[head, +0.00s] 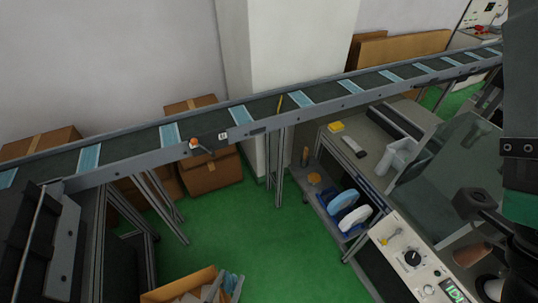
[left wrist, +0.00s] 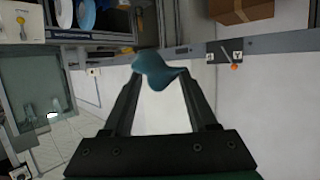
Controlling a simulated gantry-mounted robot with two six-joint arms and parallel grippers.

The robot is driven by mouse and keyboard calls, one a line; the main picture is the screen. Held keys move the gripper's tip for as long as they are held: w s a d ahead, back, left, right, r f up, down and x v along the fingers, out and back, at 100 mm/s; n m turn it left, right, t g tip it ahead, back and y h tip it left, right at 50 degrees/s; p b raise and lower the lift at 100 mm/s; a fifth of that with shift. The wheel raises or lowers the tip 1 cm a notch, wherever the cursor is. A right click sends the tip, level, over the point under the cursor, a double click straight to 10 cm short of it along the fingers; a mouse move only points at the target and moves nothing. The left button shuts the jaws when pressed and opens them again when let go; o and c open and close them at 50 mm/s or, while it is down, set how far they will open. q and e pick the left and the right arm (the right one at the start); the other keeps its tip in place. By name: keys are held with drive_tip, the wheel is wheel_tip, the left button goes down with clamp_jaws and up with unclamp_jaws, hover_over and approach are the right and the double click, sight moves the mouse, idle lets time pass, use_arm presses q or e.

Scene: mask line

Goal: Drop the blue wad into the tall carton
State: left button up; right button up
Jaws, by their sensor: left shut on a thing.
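My left gripper (left wrist: 161,77) is shut on the blue wad (left wrist: 155,66), a crumpled teal-blue piece held between the fingertips in the left wrist view. An open-topped carton (head: 184,283) with pale contents is cut off by the bottom edge of the head view. Its height is hidden, so I cannot tell if it is the tall one. The wad is apart from it.
A conveyor (head: 265,107) with light-blue masks crosses the head view. Closed cartons (head: 210,171) stand under and behind it. Blue pieces (head: 232,282) lie beside the open carton. A bench with rolls (head: 343,200), a control panel (head: 412,258) and a glass panel (head: 440,165) fills the right.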

use_arm(q)
drive_tip(key=s+a+f+n+y+b, duration=0.2)
drive_tip(key=a+f+y+b, duration=0.1)
drive_tip(key=a+f+b, duration=0.6)
drive_tip(key=s+a+f+n+y+b, duration=0.2)
drive_tip(key=a+f+b, duration=0.8)
drive_tip(key=f+b, duration=0.5)
drive_tip(key=s+a+f+n+g+y+b, duration=0.1)
drive_tip(key=a+f+n+y+b, duration=0.3)
drive_tip(key=a+f+b, duration=0.5)
wheel_tip(320, 180, down, 12)
drive_tip(key=b, duration=0.3)
drive_tip(key=shift+s+a+r+y+b, duration=0.25)
drive_tip(key=shift+s+y+b, duration=0.05)
drive_tip(key=shift+s+b, duration=0.1)
drive_tip(key=o, duration=1.4)
drive_tip(key=shift+c, duration=0.2)
drive_tip(key=shift+s+r, duration=0.1)
